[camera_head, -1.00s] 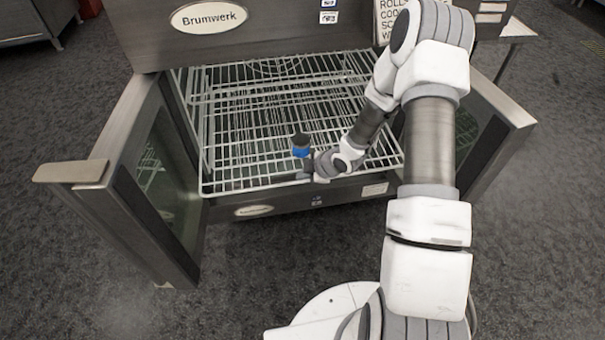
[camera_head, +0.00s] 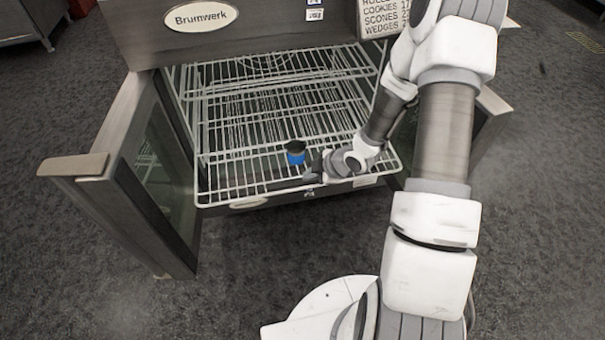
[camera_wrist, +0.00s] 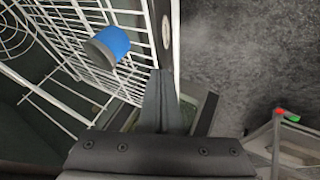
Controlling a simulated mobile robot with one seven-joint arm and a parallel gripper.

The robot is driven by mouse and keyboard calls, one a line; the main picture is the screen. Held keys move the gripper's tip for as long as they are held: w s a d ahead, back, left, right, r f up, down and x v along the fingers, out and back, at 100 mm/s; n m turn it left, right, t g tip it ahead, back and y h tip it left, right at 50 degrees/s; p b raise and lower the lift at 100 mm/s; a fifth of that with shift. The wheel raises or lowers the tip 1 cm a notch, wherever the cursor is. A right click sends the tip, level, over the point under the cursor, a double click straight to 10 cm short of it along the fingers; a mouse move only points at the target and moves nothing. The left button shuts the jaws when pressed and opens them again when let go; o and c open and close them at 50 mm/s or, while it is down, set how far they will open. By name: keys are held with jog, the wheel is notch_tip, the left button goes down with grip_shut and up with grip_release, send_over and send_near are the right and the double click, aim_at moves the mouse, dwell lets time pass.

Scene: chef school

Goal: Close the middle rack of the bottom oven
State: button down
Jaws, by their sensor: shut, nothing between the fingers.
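The lower oven stands open, and its badge (camera_head: 249,202) is partly covered by a wire rack (camera_head: 225,198) sticking out past the opening. More wire racks lie behind or below it; I cannot tell for sure which level the pulled-out one is. My gripper (camera_head: 308,174) is shut and empty at the middle of the rack's front edge. In the wrist view my gripper's fingertips (camera_wrist: 162,75) are beside the white front bar (camera_wrist: 177,45); contact is unclear. A blue cup-like item (camera_head: 296,157) with a dark top rests on the rack left of my gripper; the wrist view also shows it (camera_wrist: 115,42).
The left oven door (camera_head: 135,180) is swung wide open with its handle (camera_head: 75,164) outward. The right door (camera_head: 480,130) is open too, partly hidden by my arm. An upper oven front (camera_head: 260,35) is above. Grey floor in front is clear.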

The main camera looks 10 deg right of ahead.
jog(key=shift+s+d+r, duration=0.15)
jog(key=shift+s+r, duration=0.05)
jog(key=shift+r, duration=0.25)
